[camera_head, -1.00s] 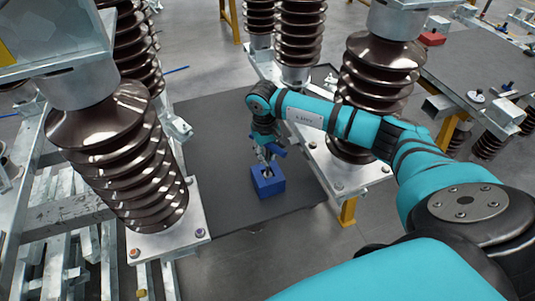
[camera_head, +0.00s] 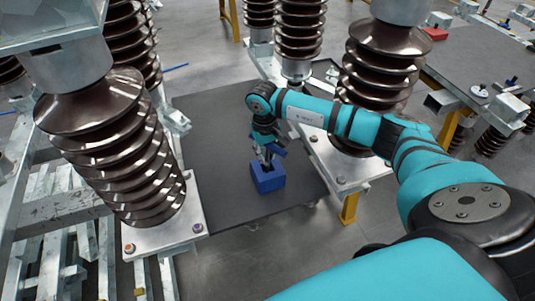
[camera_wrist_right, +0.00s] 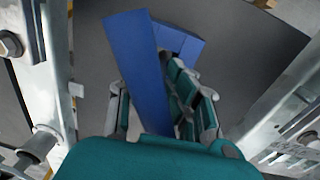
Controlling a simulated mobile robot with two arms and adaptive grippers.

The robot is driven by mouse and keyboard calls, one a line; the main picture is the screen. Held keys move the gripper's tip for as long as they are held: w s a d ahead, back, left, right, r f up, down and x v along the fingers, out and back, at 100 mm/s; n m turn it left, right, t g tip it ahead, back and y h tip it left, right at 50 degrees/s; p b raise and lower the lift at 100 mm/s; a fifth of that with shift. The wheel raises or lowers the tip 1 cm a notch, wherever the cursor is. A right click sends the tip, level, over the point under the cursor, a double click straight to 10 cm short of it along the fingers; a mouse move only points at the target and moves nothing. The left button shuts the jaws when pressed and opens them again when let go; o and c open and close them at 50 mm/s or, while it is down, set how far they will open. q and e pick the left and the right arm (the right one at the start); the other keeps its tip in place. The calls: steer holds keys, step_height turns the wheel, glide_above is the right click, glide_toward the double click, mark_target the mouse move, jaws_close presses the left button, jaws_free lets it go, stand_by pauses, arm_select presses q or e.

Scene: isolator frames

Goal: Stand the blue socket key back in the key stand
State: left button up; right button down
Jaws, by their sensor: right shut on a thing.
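The blue key stand (camera_head: 269,182) is a small block on the dark mat in the middle of the head view. In the right wrist view the stand (camera_wrist_right: 182,43) is partly hidden behind the key. The blue socket key (camera_head: 279,150) is in my right gripper (camera_head: 265,153), right over the stand's top. In the right wrist view its long blue bar (camera_wrist_right: 140,65) crosses between the fingers. The key's lower end is hidden, so I cannot tell how deep it sits in the stand. The right gripper is shut on the key. My left gripper is not in view.
Large brown ribbed insulators (camera_head: 110,140) stand on metal frames left and right (camera_head: 380,75) of the dark mat (camera_head: 215,150). The mat is clear around the stand. A grey table (camera_head: 465,70) with small parts is at the right.

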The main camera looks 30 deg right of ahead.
steer(key=c, duration=1.3)
jaws_free()
steer(key=shift+a+r, duration=0.2)
steer(key=shift+r, duration=3.8)
